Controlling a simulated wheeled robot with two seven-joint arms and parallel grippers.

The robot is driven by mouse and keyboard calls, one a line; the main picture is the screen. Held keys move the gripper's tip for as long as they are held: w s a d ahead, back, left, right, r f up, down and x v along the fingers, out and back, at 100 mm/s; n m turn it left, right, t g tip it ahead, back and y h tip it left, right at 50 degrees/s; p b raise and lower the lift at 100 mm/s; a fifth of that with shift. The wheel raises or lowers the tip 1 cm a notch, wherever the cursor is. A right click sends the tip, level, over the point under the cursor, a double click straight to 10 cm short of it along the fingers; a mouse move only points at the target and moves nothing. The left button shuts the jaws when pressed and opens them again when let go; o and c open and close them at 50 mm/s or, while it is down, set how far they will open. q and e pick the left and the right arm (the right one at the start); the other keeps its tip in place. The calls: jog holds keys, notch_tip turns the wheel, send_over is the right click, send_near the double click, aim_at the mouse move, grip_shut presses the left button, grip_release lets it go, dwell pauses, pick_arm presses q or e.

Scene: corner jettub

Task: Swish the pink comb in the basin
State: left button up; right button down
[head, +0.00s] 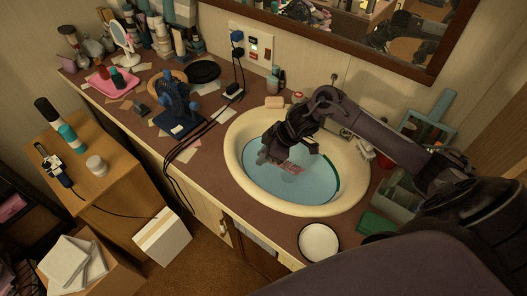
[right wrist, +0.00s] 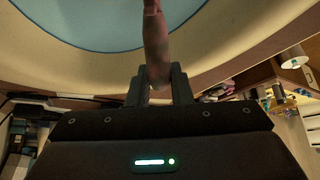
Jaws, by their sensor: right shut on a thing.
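The cream basin (head: 243,185) is set in the brown counter and holds blue water (head: 265,183). My right gripper (head: 287,157) is over the basin, its arm coming in from the right. A pink comb (head: 293,168) shows just below it, over the water. In the right wrist view the two fingers of the gripper (right wrist: 158,80) are closed on the pinkish comb (right wrist: 155,40), which points away toward the water (right wrist: 90,22). I cannot tell whether the comb's tip touches the water. My left gripper is not in view.
A white round dish (head: 319,242) stands at the counter's front edge. A clear green-tinted box (head: 390,192) and a green block (head: 375,222) are right of the basin. A blue stand (head: 178,105) with black cords is to the left. A peach soap (head: 274,102) lies behind the basin.

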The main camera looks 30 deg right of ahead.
jog(key=shift+f+b, duration=2.4)
jog(key=shift+f, duration=2)
jog(key=shift+s, duration=0.15)
jog(key=shift+s+d+p, duration=0.2)
jog(key=shift+s+p, duration=0.35)
jog(key=shift+p, duration=0.05)
jog(key=shift+f, duration=0.1)
jog(key=shift+w, duration=0.15)
jog(key=shift+w+a, duration=0.2)
jog(key=shift+w, duration=0.3)
